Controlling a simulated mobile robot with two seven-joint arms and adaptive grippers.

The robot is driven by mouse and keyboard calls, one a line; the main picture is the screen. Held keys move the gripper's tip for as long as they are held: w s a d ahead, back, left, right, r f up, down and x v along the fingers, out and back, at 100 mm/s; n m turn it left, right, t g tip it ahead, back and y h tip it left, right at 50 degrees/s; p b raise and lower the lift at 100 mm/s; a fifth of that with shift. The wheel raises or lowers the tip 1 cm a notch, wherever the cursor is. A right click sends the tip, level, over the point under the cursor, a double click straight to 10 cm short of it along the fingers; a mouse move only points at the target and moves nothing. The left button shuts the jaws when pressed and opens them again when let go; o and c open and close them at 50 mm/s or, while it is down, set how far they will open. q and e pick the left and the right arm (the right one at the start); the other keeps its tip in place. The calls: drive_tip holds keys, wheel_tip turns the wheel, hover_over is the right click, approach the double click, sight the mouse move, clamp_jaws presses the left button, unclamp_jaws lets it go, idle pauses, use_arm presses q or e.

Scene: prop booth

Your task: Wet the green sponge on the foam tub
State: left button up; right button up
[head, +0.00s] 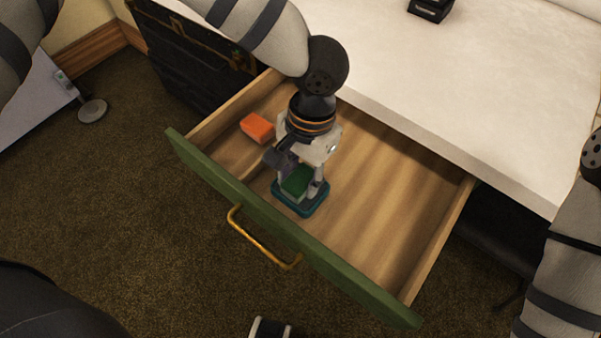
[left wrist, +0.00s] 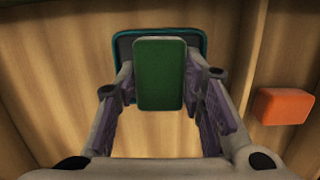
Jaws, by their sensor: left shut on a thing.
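The green sponge (head: 296,184) is a small upright-looking block between the fingers of my left gripper (head: 301,186), which is shut on it. The left wrist view shows the sponge (left wrist: 160,75) between both fingers (left wrist: 160,88). The foam tub (head: 302,209) is a shallow teal tray on the floor of the open drawer, directly under the sponge. In the left wrist view the tub's rim (left wrist: 123,42) shows behind the sponge. I cannot tell whether the sponge touches the tub. My right gripper is out of view.
The open wooden drawer (head: 385,215) has a green front with a brass handle (head: 262,245). An orange block (head: 257,128) lies in its left part, also seen in the left wrist view (left wrist: 283,106). The drawer's right part is clear. A pale countertop (head: 460,90) stands behind.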

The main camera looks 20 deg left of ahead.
use_arm(q)
drive_tip(key=shift+r+p, duration=1.25)
drive_tip(key=shift+r, duration=2.3)
drive_tip(key=shift+f, duration=0.1)
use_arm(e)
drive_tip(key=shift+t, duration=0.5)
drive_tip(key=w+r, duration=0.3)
use_arm(q)
drive_tip(key=shift+a, duration=0.1)
